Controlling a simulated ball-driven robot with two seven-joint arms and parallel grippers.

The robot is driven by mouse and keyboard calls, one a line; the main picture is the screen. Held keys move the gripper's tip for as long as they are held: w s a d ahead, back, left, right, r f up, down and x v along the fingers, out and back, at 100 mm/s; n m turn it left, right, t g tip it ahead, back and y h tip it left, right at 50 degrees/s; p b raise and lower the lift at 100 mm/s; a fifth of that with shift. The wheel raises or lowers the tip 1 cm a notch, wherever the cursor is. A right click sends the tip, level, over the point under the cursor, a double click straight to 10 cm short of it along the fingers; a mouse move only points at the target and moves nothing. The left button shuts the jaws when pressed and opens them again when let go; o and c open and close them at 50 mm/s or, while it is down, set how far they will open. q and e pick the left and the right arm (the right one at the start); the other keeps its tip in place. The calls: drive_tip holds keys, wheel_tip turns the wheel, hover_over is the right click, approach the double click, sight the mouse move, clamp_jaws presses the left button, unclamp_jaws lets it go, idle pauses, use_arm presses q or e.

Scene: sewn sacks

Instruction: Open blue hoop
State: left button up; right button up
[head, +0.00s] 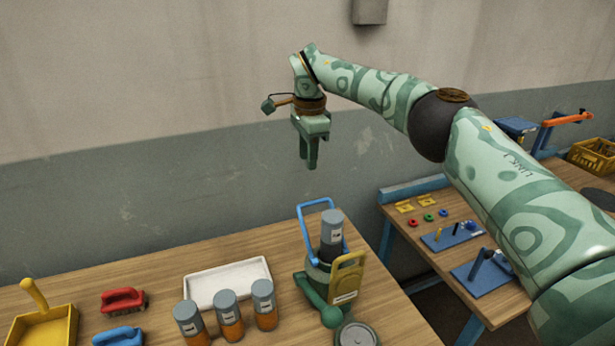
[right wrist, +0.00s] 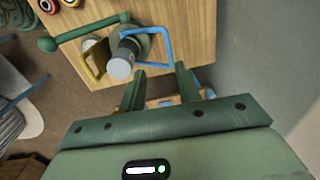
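The blue hoop (head: 303,226) stands up from the far side of a green holder (head: 316,286) on the wooden table. A grey-capped bottle (head: 331,230) stands in the holder, and a yellow hoop (head: 346,279) stands at its near side. In the right wrist view the blue hoop (right wrist: 171,42) lies just beyond the fingertips, with the bottle (right wrist: 121,64) to its left. My right gripper (head: 309,166) hangs above the blue hoop, apart from it, fingers pointing down. Its fingers (right wrist: 158,76) are spread with nothing between them. My left gripper is not in view.
Orange bottles with grey caps (head: 229,315) and a white tray (head: 227,281) stand left of the holder. Red (head: 122,301) and blue brushes (head: 119,337) and a yellow dustpan (head: 45,327) lie further left. A grey wall (head: 130,190) rises behind the table. A second table (head: 440,260) stands to the right.

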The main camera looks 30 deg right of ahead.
wheel_tip(320, 180, up, 5)
drive_tip(key=shift+s+r, duration=0.1)
drive_tip(key=shift+s, duration=0.05)
idle(0.6)
